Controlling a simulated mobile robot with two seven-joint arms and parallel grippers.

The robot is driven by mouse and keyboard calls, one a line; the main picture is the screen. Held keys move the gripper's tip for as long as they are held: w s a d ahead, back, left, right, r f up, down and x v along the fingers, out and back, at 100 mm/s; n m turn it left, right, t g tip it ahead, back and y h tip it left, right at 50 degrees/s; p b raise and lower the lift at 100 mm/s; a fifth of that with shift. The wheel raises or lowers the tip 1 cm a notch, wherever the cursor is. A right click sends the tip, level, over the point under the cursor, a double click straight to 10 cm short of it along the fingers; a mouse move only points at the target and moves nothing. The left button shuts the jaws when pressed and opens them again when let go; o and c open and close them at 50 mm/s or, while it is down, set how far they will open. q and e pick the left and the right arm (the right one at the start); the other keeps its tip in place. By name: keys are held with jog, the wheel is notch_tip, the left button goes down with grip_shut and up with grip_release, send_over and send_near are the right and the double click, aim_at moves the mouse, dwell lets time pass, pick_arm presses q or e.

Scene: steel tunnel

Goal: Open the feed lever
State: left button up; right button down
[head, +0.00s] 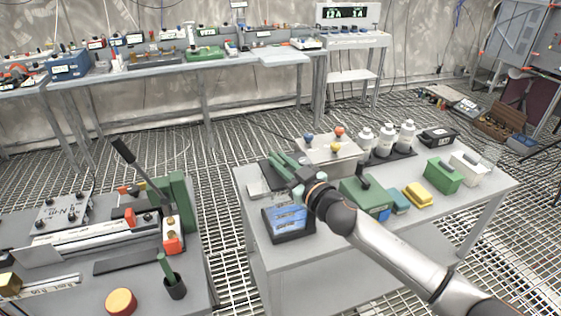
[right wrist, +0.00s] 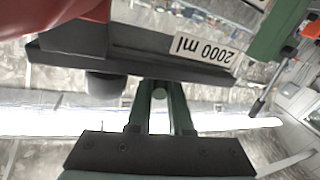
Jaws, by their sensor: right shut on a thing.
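A lever with a black grip (head: 123,151) and a grey shaft slants up to the left from a green housing (head: 182,201) on the left bench. I cannot tell for certain that it is the feed lever. My right gripper (head: 284,162) is over the right-hand table, well to the right of that lever. In the right wrist view its green fingers (right wrist: 160,98) are shut on a dark piece at the edge of a black slab (right wrist: 150,58) with a "2000 ml" label. The exact grip point is unclear. My left gripper is not in view.
The right-hand table (head: 430,205) holds a blue-fronted box (head: 287,219), a green box (head: 443,175), a yellow block (head: 417,195) and several white bottles. A gap of grated floor separates the two.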

jog(key=shift+f, duration=0.1)
jog(key=c, duration=0.9)
grip_release()
jog(key=shift+o, duration=0.3)
